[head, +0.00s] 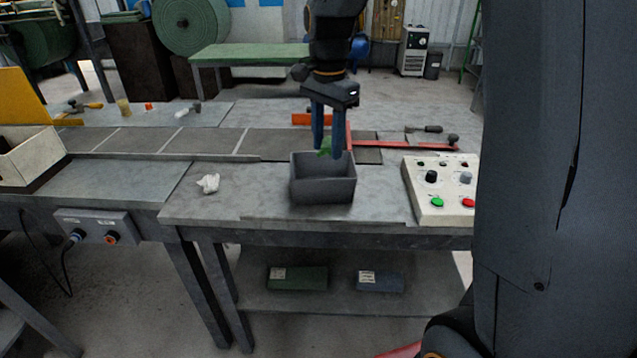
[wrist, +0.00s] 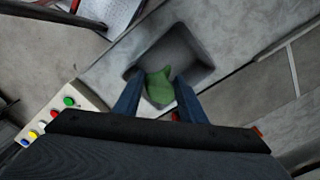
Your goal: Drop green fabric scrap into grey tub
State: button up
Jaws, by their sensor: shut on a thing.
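The green fabric scrap (head: 325,146) hangs between the fingertips of my gripper (head: 328,140), above the grey tub (head: 322,191) in the head view. In the wrist view the scrap (wrist: 159,86) is a crumpled green piece between the two blue fingers of my gripper (wrist: 155,98), with the tub (wrist: 195,68) behind and below it. My gripper points down and is shut on the scrap. The tub stands upright on the table near its front edge. The fingertips are at about the back rim of the tub in the head view, and the exact height is hard to tell.
A white crumpled scrap (head: 208,183) lies left of the tub. A control box (head: 440,190) with buttons stands to the right. A red bar (head: 405,145) lies behind the tub. A pale bin (head: 30,155) stands at far left. The table between the white scrap and tub is clear.

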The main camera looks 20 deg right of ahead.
aim_at(328, 155)
jog(key=shift+f+b, duration=1.5)
jog(key=shift+f, duration=0.4)
jog(key=o, duration=1.1)
notch_tip(328, 155, up, 8)
jog(key=shift+f+b, duration=0.15)
jog(key=shift+b, duration=0.65)
